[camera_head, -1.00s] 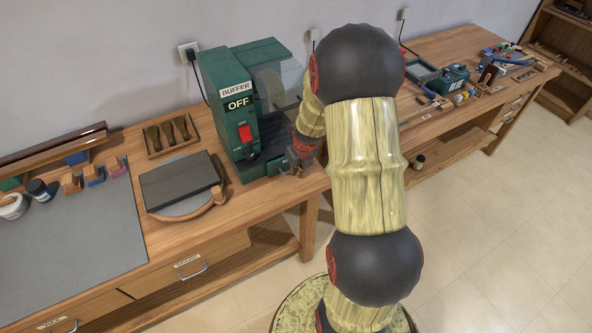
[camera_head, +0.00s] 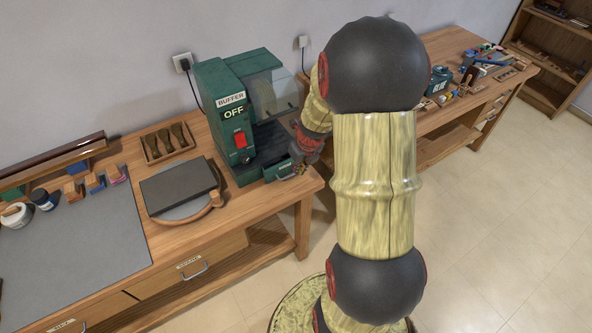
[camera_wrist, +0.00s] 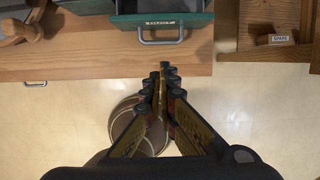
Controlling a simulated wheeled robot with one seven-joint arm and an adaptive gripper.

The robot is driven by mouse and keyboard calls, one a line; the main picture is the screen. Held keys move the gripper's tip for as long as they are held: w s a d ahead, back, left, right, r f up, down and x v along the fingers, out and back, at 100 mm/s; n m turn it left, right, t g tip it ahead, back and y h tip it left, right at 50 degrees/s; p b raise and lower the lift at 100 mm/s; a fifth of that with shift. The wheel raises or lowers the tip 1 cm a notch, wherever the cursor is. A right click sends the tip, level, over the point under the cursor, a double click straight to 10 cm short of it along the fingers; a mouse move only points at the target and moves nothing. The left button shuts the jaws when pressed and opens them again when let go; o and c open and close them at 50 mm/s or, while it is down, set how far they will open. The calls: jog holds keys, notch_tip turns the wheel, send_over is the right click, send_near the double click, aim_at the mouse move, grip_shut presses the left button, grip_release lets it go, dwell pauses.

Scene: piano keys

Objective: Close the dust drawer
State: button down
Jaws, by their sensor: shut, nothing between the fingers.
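The green dust drawer (camera_head: 279,171) sticks out of the base of the green buffer machine (camera_head: 232,125) at the workbench's front side. In the wrist view the drawer (camera_wrist: 196,20) shows at the top, with a label and a grey bar handle (camera_wrist: 162,42) on its front. Part of its dark inside is visible, so it stands open. My gripper (camera_wrist: 166,72) is shut and empty, its fingertips just below the handle in the picture. A small gap shows between fingertips and handle. In the head view my gripper (camera_head: 302,166) is beside the drawer, partly hidden by my arm.
The wooden bench edge (camera_wrist: 90,67) runs below the drawer. A grey slab (camera_head: 180,185) and a brush rack (camera_head: 168,141) stand left of the machine. Floor in front is clear.

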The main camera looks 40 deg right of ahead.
jog(key=s+p, duration=0.3)
jog(key=s, duration=0.1)
jog(key=w+f+b, duration=0.1)
jog(key=w+f, duration=0.1)
jog(key=f, duration=0.1)
jog(key=w+f+b, duration=0.2)
jog(key=f, duration=0.1)
jog(key=w+f+b, duration=0.2)
jog(key=f, duration=0.1)
jog(key=shift+w+d+f, duration=0.1)
jog(key=shift+d+f, duration=0.05)
jog(key=shift+f, duration=0.1)
jog(key=shift+w+d, duration=0.1)
jog(key=shift+w, duration=0.25)
